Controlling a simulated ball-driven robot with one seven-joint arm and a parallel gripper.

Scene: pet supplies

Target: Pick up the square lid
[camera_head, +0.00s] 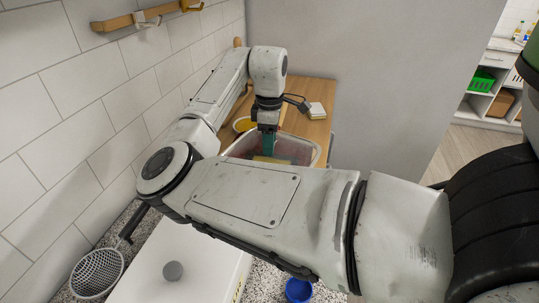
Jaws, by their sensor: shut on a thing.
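My gripper (267,150), with dark green fingers, points down at a clear, pale-rimmed tub (317,156) on the wooden table. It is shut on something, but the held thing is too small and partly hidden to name. A yellowish edge (271,159) shows just below the fingertips, inside the tub's outline. My forearm hides the tub's near side. I cannot make out for certain which thing is the square lid.
A small cream block (316,110) lies on the wooden table (318,90) right of my wrist. A yellow round dish (243,125) is left of it. A grey mesh strainer (97,272) and a blue cup (298,290) are at the front. A tiled wall closes the left side.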

